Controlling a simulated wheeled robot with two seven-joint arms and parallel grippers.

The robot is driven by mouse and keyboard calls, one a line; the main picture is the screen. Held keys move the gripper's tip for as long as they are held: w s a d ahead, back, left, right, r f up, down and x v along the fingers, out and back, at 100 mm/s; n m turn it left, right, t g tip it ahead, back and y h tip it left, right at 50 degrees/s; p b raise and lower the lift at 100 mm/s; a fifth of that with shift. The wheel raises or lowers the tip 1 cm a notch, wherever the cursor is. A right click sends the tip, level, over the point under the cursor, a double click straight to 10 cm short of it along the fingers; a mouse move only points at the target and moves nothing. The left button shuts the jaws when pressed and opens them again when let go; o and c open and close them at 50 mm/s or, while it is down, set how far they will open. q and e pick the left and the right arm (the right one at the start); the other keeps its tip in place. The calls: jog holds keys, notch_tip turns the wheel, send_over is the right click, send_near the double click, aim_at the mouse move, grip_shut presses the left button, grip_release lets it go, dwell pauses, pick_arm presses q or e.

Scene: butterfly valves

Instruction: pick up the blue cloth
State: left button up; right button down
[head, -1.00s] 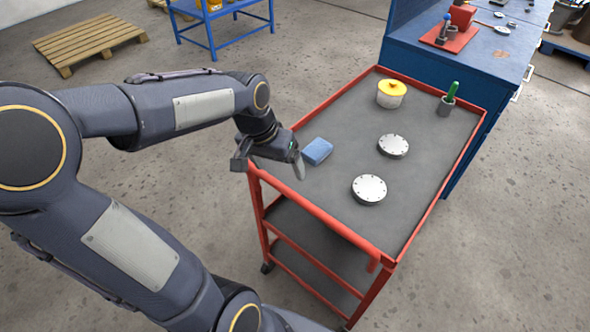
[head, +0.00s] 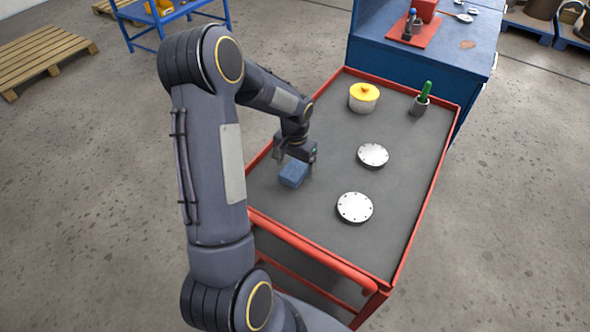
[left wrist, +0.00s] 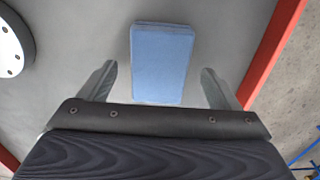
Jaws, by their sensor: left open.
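The blue cloth (head: 293,174) is a small folded block lying on the grey top of the red cart (head: 400,215), near its left edge. My left gripper (head: 297,163) is over the cloth, pointing down at it. In the left wrist view the cloth (left wrist: 162,64) lies ahead between the two spread fingers of the left gripper (left wrist: 160,85), with a gap on each side. The left gripper is open and empty. In the head view its fingers are partly hidden by the wrist. My right gripper is not in view.
Two round metal discs (head: 355,207) (head: 373,155) lie right of the cloth. A white pot with a yellow lid (head: 363,98) and a grey cup with a green-handled item (head: 420,104) stand at the back. The cart has a raised red rim. A blue workbench (head: 420,65) stands behind.

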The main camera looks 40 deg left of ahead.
pick_arm(q)
jog(key=shift+f, duration=0.65)
jog(key=c, duration=1.1)
jog(key=shift+r, duration=0.1)
jog(key=shift+r, duration=0.55)
jog(key=shift+w+d+r+b, duration=0.3)
jog(key=shift+w+d+r, duration=1.1)
jog(key=shift+d+r, duration=0.5)
jog(key=shift+w+d+r+b, duration=0.3)
jog(key=shift+w+d+r, duration=1.15)
jog(key=shift+d+r, duration=0.5)
jog(key=shift+w+d+r+b, duration=0.3)
jog(key=shift+w+d+r, duration=1.1)
jog(key=shift+d+r, duration=0.5)
jog(key=shift+a+r, duration=0.15)
